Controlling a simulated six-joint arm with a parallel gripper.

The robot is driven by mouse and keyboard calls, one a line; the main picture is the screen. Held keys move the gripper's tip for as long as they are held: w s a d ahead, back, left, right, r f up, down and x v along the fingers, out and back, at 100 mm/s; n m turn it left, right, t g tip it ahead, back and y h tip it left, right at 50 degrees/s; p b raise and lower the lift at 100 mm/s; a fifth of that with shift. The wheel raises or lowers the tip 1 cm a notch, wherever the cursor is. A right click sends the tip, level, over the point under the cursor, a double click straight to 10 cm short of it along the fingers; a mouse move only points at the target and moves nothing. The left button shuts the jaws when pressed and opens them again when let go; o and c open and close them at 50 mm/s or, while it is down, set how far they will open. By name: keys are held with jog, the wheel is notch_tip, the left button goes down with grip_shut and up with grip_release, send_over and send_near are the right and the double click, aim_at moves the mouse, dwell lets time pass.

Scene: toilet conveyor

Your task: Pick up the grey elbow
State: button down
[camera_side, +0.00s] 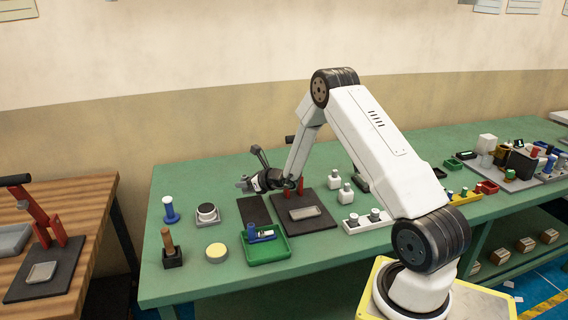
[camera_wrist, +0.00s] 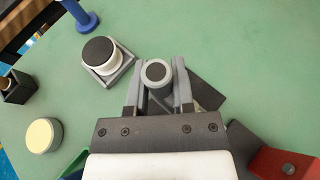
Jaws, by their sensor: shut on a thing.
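The grey elbow (camera_wrist: 156,72) is a small grey pipe piece with a round, dark-centred end, seen in the wrist view between my fingers. My gripper (camera_wrist: 157,84) is shut on it, one finger on each side. In the side view my gripper (camera_side: 250,183) is above the left part of the green table, with the grey elbow (camera_side: 241,185) small at its tip. The elbow's lower part is largely hidden by the fingers.
A white round piece with a dark top (camera_side: 207,212) stands on a grey base. Nearby are a blue peg (camera_side: 170,209), a yellow disc (camera_side: 216,252), a green tray (camera_side: 267,252) and a dark plate with red uprights (camera_side: 320,221). Bare green table lies between them.

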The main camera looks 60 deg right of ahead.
jog(key=s+a+r, duration=0.4)
jog(key=s+r, duration=0.2)
jog(key=s, duration=0.4)
jog(key=shift+s+r, duration=0.2)
jog(key=shift+r, duration=0.1)
jog(key=shift+a, duration=0.1)
jog(key=w+a+r+n+y, duration=0.1)
jog(key=a+r+y, duration=0.1)
jog(key=a+r, duration=0.4)
jog(key=w+a+r+n+y, duration=0.1)
jog(key=a+r, duration=0.4)
jog(key=a, duration=1)
jog(key=shift+w+a+r+n+g+y, duration=0.3)
jog(key=shift+w+r+n+g+y, duration=0.15)
jog(key=shift+n, duration=0.25)
jog(key=shift+s+f, duration=0.1)
